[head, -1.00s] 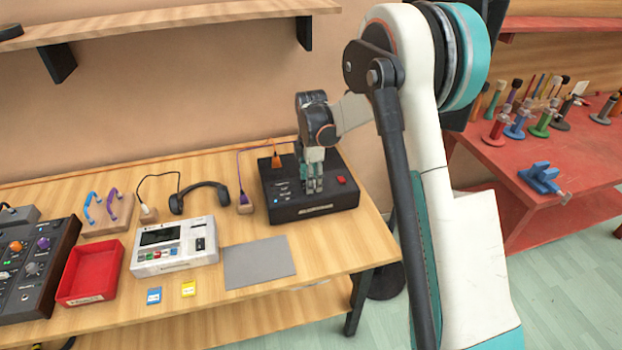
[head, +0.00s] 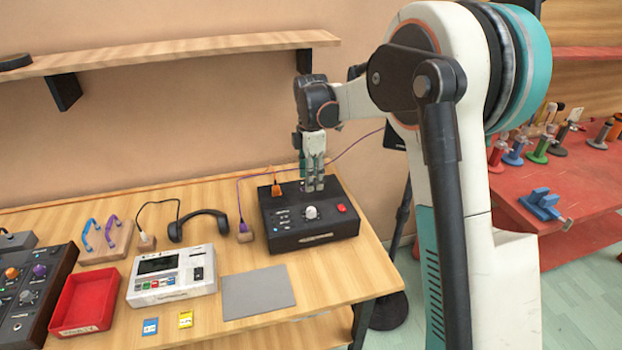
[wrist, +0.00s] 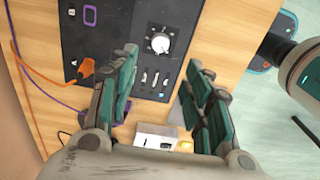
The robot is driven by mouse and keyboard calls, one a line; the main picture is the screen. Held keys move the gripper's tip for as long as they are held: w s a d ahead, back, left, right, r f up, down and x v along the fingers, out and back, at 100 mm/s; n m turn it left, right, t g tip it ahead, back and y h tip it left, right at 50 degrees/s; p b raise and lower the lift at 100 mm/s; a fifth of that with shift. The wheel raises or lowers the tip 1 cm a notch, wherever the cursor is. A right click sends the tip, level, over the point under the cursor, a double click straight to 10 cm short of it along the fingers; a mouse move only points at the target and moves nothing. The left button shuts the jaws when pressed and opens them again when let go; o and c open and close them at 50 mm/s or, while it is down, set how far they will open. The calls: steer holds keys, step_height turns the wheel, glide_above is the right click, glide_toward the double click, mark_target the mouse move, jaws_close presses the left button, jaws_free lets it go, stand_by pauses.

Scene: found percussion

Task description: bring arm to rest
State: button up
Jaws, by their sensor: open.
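My gripper (head: 315,183) is at the far side of the black box (head: 290,240), raised above its top and pointing down. In the wrist view my gripper (wrist: 160,85) shows its two fingers apart with nothing between them. The box's white knob (head: 311,212) stands clear of the fingers in the head view; the knob (wrist: 160,42) appears beyond the fingertips in the wrist view. An orange plug (head: 276,189) sits in the box's top, and a red button (head: 341,208) is at its right.
A purple cable (head: 357,146) runs behind my gripper. A wall shelf (head: 180,50) hangs above the table. A white device (head: 172,289), grey mat (head: 240,292), red tray (head: 80,303) and headphones (head: 205,213) lie left of the box. A red bench (head: 545,200) stands right.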

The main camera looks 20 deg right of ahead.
steer(key=s+r+m+t, duration=0.3)
steer(key=s+r+m, duration=0.65)
steer(key=s, duration=0.65)
steer(key=s+f+m+t, duration=0.1)
steer(key=s+m+t, duration=0.3)
steer(key=s, duration=1.3)
steer(key=m, duration=0.4)
steer(key=shift+s+f+m, duration=0.3)
steer(key=shift+s+m, duration=0.05)
steer(key=shift+s, duration=0.05)
